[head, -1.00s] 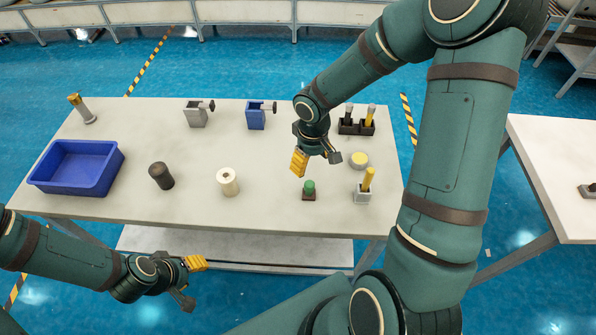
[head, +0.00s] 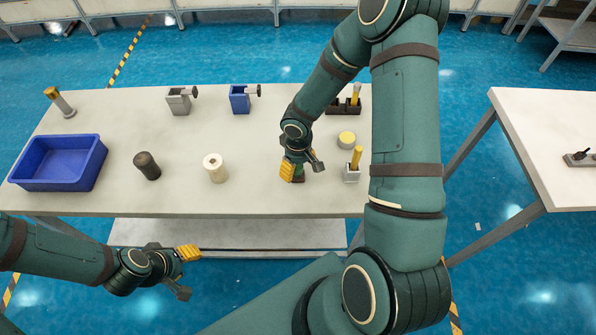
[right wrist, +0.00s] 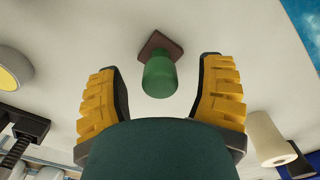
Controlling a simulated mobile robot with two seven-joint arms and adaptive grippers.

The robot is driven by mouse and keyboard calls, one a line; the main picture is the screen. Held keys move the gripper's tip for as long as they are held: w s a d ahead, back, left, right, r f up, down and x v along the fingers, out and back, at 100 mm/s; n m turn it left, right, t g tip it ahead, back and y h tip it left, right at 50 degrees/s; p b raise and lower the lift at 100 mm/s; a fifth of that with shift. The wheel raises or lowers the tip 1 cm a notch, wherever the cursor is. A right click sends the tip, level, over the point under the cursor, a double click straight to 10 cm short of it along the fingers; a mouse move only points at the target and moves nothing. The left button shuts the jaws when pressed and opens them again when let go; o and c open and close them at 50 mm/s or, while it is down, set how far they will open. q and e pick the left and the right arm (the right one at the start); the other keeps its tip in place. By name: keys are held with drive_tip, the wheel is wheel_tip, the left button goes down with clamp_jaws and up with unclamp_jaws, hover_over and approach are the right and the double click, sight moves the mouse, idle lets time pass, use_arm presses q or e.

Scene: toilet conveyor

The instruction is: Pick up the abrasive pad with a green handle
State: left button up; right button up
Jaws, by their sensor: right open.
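The abrasive pad has a green handle (right wrist: 160,75) on a brown square base (right wrist: 157,46). It stands on the table near the front edge; in the head view the pad (head: 298,178) is mostly hidden behind my right gripper. My right gripper (head: 301,170) is over the pad. In the right wrist view its two yellow-padded fingers (right wrist: 162,92) are open, one on each side of the green handle, with a gap to it. My left gripper (head: 188,270) is in front of the table, below its front edge, with its fingers apart and nothing seen between them.
On the table (head: 250,200) are a blue bin (head: 60,165), a dark cylinder (head: 147,166), a cream spool (head: 215,168), a yellow round piece (head: 346,139), and a holder with a yellow handle (head: 353,166). A grey vise (head: 179,102) and a blue vise (head: 240,100) stand behind.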

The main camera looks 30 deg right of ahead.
drive_tip(key=shift+f, duration=0.95)
clamp_jaws()
